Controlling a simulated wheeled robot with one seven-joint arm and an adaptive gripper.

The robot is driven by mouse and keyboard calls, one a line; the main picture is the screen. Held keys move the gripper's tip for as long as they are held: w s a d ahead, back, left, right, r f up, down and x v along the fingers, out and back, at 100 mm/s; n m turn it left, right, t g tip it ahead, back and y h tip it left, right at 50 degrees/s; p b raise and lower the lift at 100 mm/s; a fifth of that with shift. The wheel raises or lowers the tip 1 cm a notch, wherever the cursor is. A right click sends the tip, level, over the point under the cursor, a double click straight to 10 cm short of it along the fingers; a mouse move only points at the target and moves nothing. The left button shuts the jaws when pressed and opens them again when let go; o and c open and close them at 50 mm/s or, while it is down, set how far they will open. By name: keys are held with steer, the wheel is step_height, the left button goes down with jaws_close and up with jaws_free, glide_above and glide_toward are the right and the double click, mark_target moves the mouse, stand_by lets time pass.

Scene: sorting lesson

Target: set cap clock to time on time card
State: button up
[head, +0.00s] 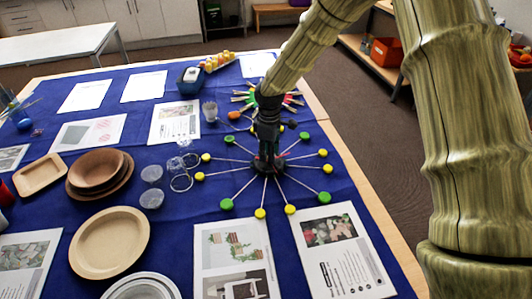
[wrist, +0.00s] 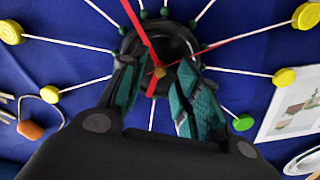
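The cap clock lies on the blue cloth, with green caps (head: 226,204) and yellow caps (head: 260,213) on white sticks around a dark hub. In the wrist view the hub (wrist: 176,45) carries a red hand (wrist: 137,22) toward the top left and another red hand (wrist: 240,38) toward the upper right, meeting at a yellow centre. My gripper (head: 266,160) is low over the hub and hides it in the head view. In the wrist view its teal fingers (wrist: 160,90) are apart on either side of the hub's lower part. I cannot tell which sheet is the time card.
Printed sheets (head: 342,255) lie in front of and left of the clock. Glass cups (head: 151,198), wooden bowls (head: 97,168) and a round tan plate (head: 110,243) stand to the left.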

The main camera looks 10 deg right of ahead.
steer(key=shift+f, duration=0.25)
steer(key=shift+c, duration=0.4)
jaws_close()
steer(key=shift+r+m+p, duration=0.1)
steer(key=shift+m+p, duration=0.3)
steer(key=shift+m, duration=0.1)
